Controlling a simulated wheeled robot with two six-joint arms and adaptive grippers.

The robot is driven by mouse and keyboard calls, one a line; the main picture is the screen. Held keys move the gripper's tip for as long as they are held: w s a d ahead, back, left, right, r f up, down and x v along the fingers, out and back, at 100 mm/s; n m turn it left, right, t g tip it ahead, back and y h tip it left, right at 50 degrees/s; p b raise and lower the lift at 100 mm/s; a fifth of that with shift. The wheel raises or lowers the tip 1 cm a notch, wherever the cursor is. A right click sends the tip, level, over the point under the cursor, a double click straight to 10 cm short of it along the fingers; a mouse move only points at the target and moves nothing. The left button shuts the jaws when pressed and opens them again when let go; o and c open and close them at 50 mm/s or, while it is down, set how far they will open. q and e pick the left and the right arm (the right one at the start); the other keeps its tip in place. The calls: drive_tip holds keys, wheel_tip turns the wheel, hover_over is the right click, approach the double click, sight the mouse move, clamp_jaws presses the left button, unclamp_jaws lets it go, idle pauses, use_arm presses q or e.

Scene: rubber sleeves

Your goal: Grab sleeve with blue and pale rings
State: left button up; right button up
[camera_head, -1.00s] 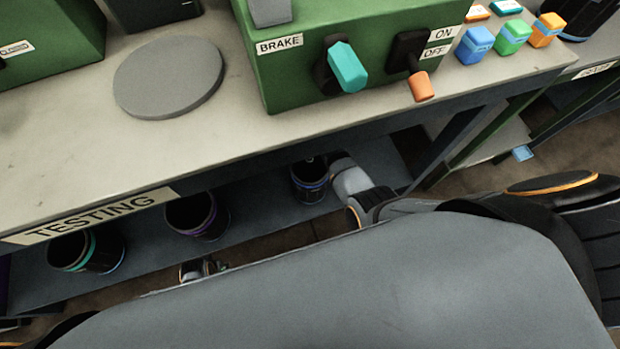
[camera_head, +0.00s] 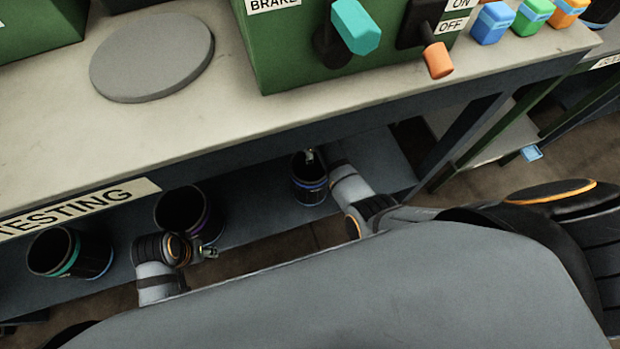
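A black sleeve with a blue ring and what looks like a paler ring (camera_head: 309,186) stands upright on the lower shelf, under the table's right part. My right arm reaches in from the right, and my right gripper (camera_head: 311,156) is at this sleeve's rim. Its fingers are small and partly hidden, so I cannot tell whether they grip the wall. My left gripper (camera_head: 208,252) is in front of the shelf, just below a black sleeve with a purple ring (camera_head: 188,213); its fingers are too small to read. A black sleeve with teal and blue rings (camera_head: 75,256) stands at the far left.
The table (camera_head: 60,130) labelled TESTING overhangs the shelf (camera_head: 255,205). On it are a grey disc (camera_head: 152,55) and a green box (camera_head: 285,60) with teal and orange levers. Coloured blocks (camera_head: 492,23) sit at right. A table leg (camera_head: 462,135) stands right of the shelf.

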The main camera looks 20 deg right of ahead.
clamp_jaws()
use_arm(q)
drive_tip(key=shift+w, duration=0.1)
use_arm(e)
drive_tip(key=shift+r, duration=0.1)
idle(0.5)
use_arm(q)
drive_tip(key=s+a+f+p, duration=0.1)
drive_tip(key=a+f+p, duration=0.15)
drive_tip(key=f, duration=0.45)
drive_tip(key=s+a+f+p, duration=0.1)
drive_tip(key=f+p, duration=0.2)
drive_tip(key=f, duration=0.5)
use_arm(e)
wheel_tip(320, 180, up, 8)
drive_tip(key=p, duration=0.3)
drive_tip(key=shift+w+f, duration=0.1)
drive_tip(key=shift+f, duration=0.15)
wheel_tip(320, 180, up, 2)
drive_tip(key=p, duration=0.3)
drive_tip(key=shift+r, duration=0.15)
use_arm(q)
drive_tip(key=s+a+f, duration=0.1)
drive_tip(key=s+f, duration=0.1)
drive_tip(key=s, duration=0.3)
drive_tip(key=s+a+f+y, duration=0.1)
drive_tip(key=s+f, duration=0.2)
drive_tip(key=s, duration=0.2)
drive_tip(key=shift+s+f, duration=0.3)
drive_tip(key=shift+f, duration=0.05)
